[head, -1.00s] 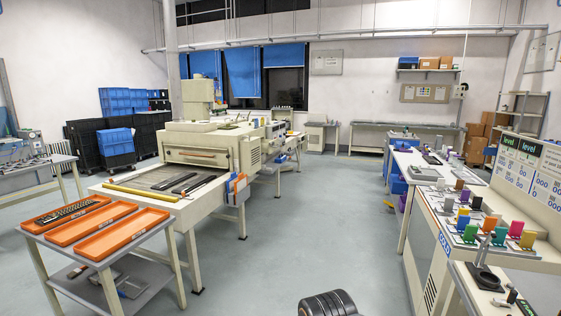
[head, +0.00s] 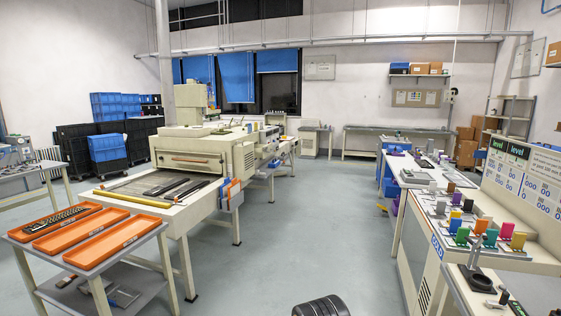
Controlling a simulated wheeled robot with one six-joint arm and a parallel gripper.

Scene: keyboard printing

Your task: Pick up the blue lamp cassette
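Upright blue and orange flat pieces (head: 231,191) stand in a holder on the right side of the cream oven-like machine (head: 205,147). A blue one among them may be the blue lamp cassette; they are too small to tell. Small coloured upright pieces (head: 491,238), including teal, yellow, orange and green, stand on the right bench; none is clearly the blue cassette. A dark ribbed part of my own arm shows at the bottom middle. My gripper's fingers are not in view.
Orange trays (head: 80,238) lie on a cart at the left front, one holding a keyboard. The right bench (head: 422,245) runs along the right side. Grey floor (head: 300,225) is open between the machine and this bench. Blue crates (head: 107,147) are stacked at the back left.

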